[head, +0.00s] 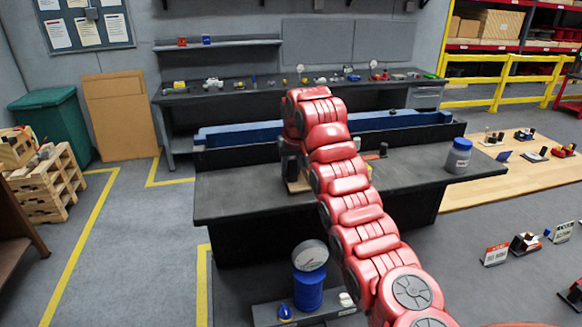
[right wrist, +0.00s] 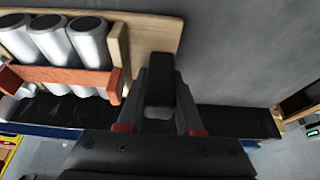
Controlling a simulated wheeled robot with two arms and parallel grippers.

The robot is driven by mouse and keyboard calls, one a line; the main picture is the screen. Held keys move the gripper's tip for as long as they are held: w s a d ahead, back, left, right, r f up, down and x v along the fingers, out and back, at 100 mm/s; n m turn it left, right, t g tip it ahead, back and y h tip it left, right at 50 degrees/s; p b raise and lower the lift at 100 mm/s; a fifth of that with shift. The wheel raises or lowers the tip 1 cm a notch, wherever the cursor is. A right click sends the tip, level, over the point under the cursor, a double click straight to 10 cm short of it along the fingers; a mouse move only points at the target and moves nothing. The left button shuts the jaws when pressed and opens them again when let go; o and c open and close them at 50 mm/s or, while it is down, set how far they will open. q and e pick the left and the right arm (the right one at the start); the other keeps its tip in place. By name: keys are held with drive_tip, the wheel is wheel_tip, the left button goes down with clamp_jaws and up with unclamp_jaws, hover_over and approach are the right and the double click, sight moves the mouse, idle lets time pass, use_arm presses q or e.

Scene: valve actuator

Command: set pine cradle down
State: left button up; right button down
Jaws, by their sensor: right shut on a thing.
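The pine cradle (right wrist: 150,38) is a pale wooden frame in the right wrist view, holding several silver cylinders (right wrist: 90,40) with a red-orange bar (right wrist: 65,77) across them. My right gripper (right wrist: 160,95) is shut on the cradle's edge. In the head view, my right gripper (head: 290,158) points down over the left-middle of the dark bench (head: 235,200). A small part of the cradle (head: 298,186) shows below it; my red arm hides the rest. I cannot tell whether the cradle touches the bench top. My left gripper is not in view.
A grey jar with a blue lid (head: 458,157) stands at the bench's right end. A long blue tray (head: 395,121) runs behind the bench. The bench's left part is clear. A gauge (head: 310,255) and blue cylinder (head: 308,291) stand in front, lower down.

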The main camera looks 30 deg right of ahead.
sight(293, 160)
drive_tip(key=shift+f, duration=0.2)
drive_tip(key=c, duration=0.6)
unclamp_jaws()
drive_tip(key=shift+r, duration=0.1)
drive_tip(key=shift+o, duration=0.2)
drive_tip(key=shift+r, duration=0.1)
drive_tip(key=shift+r+b, duration=0.1)
drive_tip(key=shift+b, duration=0.25)
drive_tip(key=b+v, duration=0.2)
drive_tip(key=v, duration=0.2)
drive_tip(key=shift+s+r+b, duration=0.15)
drive_tip(key=shift+r+b, duration=0.05)
drive_tip(key=shift+b, duration=0.15)
drive_tip(key=shift+p+v, duration=0.45)
drive_tip(key=shift+v, duration=0.7)
drive_tip(key=shift+s+a+r, duration=0.1)
drive_tip(key=shift+r, duration=0.2)
